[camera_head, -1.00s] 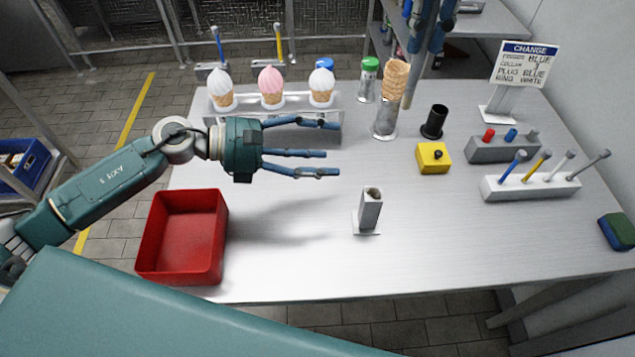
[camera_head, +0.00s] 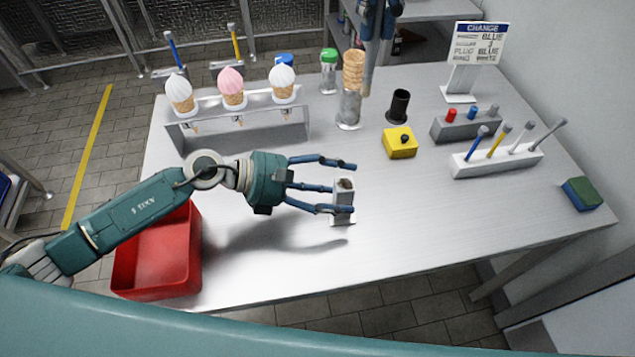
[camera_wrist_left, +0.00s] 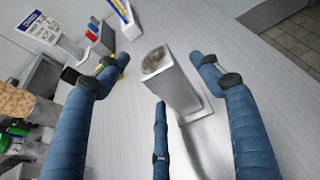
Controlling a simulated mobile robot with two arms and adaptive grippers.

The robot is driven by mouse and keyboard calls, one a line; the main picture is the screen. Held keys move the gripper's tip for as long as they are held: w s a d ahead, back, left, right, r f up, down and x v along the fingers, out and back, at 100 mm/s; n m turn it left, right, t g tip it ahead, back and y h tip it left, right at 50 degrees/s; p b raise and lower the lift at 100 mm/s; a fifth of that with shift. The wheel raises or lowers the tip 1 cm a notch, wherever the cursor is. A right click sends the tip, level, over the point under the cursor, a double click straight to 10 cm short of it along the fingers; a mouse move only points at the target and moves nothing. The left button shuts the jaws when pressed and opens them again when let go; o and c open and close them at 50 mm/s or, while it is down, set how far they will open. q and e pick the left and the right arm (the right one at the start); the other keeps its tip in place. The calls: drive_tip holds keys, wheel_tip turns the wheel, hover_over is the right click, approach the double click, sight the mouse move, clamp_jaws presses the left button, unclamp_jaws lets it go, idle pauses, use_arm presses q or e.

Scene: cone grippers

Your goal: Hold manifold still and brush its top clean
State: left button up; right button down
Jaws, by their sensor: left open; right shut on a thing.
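The manifold (camera_head: 343,205) is a small upright grey metal block on a flat foot on the table, with a brown, dirty top. It also shows in the left wrist view (camera_wrist_left: 172,85), between my spread fingers. My left gripper (camera_head: 347,187) is open, its blue fingers reaching around the manifold from the left. I cannot tell whether any finger touches it. My right gripper (camera_head: 377,38) is at the top of the head view, shut on a thin, tan, rod-like thing (camera_head: 368,75) that points down. I cannot make out whether it is the brush.
A red bin (camera_head: 160,260) stands near-left, below my left arm. A rack (camera_head: 260,128) holds cones at the back. A yellow block (camera_head: 400,143), a white holder with rods (camera_head: 497,160) and a sponge (camera_head: 582,194) lie right. The front right table is clear.

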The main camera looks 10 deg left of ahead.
use_arm(q)
drive_tip(key=shift+w+d+f, duration=0.15)
drive_tip(key=shift+d+f, duration=0.1)
drive_tip(key=shift+d, duration=0.35)
clamp_jaws()
drive_tip(key=shift+n+t+y, duration=0.3)
drive_tip(key=shift+n+t, duration=0.5)
drive_tip(key=shift+t, duration=0.1)
drive_tip(key=shift+w+m+g, duration=0.1)
drive_tip(key=shift+m+g, duration=0.6)
drive_tip(key=shift+g, duration=0.1)
drive_tip(key=shift+m+g+h, duration=0.5)
drive_tip(key=shift+m+g, duration=0.4)
drive_tip(key=shift+g, duration=0.2)
